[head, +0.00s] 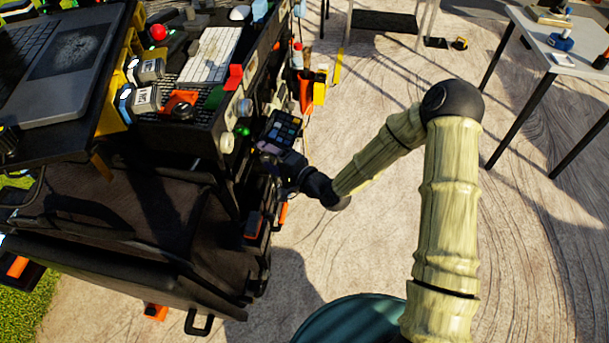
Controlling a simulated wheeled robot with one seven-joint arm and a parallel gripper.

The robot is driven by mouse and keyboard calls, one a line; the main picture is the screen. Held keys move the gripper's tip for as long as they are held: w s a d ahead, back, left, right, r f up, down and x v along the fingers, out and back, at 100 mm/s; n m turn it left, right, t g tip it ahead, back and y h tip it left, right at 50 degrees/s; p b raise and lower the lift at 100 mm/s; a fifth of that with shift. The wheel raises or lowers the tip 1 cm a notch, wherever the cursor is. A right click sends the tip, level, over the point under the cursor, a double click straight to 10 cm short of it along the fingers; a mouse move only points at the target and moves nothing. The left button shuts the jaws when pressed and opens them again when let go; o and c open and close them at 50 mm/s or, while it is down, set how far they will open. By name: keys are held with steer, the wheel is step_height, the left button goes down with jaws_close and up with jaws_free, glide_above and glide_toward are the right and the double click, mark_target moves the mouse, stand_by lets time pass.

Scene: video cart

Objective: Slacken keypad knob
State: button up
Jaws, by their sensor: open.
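The keypad (283,129) is a dark panel with small coloured keys on the right side of the black cart. Its knob cannot be made out clearly; it is too small or hidden by my gripper. My gripper (268,150) is at the end of my bent arm, close to the lower edge of the keypad. It is open, though its fingers are small and partly lost against the dark cart. I cannot tell whether it touches the keypad.
The cart (200,150) carries a laptop (75,60), a white keyboard (210,55) and many small fittings. Orange and yellow parts (313,92) stick out above the keypad. A table (570,62) stands at upper right. The floor right of the cart is mostly clear.

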steer(key=v, duration=1.4)
steer(key=shift+f, duration=0.15)
steer(key=shift+f, duration=0.1)
step_height(320, 180, down, 8)
steer(key=a+m+t+y+b, duration=0.1)
steer(key=m+t+y+b, duration=0.1)
steer(key=b, duration=0.6)
steer(key=shift+t+y, duration=0.5)
steer(key=shift+y, duration=0.4)
steer(key=shift+a, duration=0.2)
steer(key=x, duration=1.7)
steer(key=shift+r+p, duration=0.2)
steer(key=shift+p, duration=0.25)
steer(key=shift+w, duration=0.1)
